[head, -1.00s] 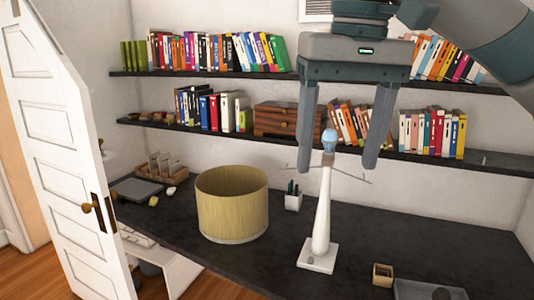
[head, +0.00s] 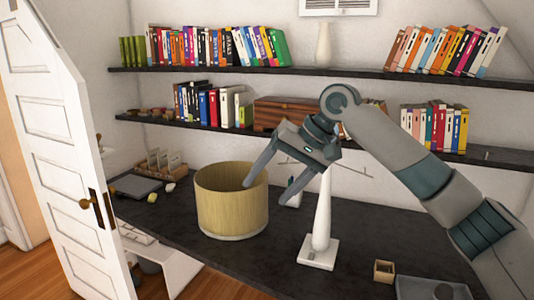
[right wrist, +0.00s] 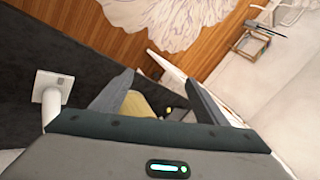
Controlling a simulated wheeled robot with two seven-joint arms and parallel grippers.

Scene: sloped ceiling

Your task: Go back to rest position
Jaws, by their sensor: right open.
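My right gripper (head: 267,193) is open and empty, pointing down to the left in the head view. Its fingertips show over the right side of a tan cylindrical lampshade (head: 222,208), which stands on the dark desk. The shade shows partly between the fingers in the right wrist view (right wrist: 138,107). A white lamp stand (head: 321,222) stands upright right of the shade. Its top is hidden behind my right gripper and arm. Its square base also shows in the right wrist view (right wrist: 50,85). My left gripper is not in view.
The dark desk (head: 285,262) has clear room in front of the shade. A pen cup (head: 292,198) is partly hidden behind my gripper. A small wooden box (head: 383,271) sits at front right. Two book-filled shelves (head: 340,78) line the wall. A white door (head: 60,150) stands at left.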

